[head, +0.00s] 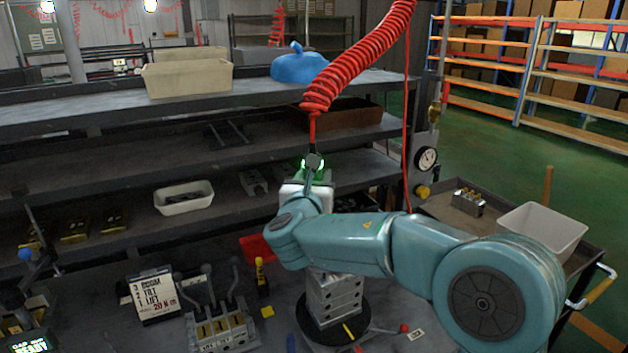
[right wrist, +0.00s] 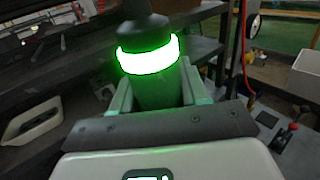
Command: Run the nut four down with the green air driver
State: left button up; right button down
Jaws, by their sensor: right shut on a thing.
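The green air driver (head: 313,162) hangs under a red coiled hose (head: 345,65), its green ring glowing. In the right wrist view the driver (right wrist: 150,62) stands upright between the two fingers. My right gripper (head: 318,177) is shut on it, above the valve block. The grey stacked valve block (head: 333,292) stands on a black round turntable (head: 336,328). My right arm hides the block's top, the driver's lower end and any nuts there, so I cannot tell whether the driver touches one. My left gripper is not in view.
A lever valve bank (head: 220,328) and a lettered card (head: 155,298) stand left of the turntable. A red tray (head: 257,247) lies behind. A cart with a white bin (head: 543,230) stands at right. Shelves hold a white tray (head: 184,198) and a beige bin (head: 188,78).

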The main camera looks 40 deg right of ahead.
jog(key=shift+r, duration=0.15)
dwell(0.4)
jog(key=shift+f+b, duration=1.55)
jog(key=shift+b, duration=0.25)
jog(key=shift+f+b, duration=0.15)
jog(key=shift+b, duration=0.25)
dwell(1.2)
jog(key=shift+f+b, duration=0.45)
jog(key=shift+b, duration=0.05)
dwell(1.7)
jog(key=shift+r, duration=0.15)
dwell(0.9)
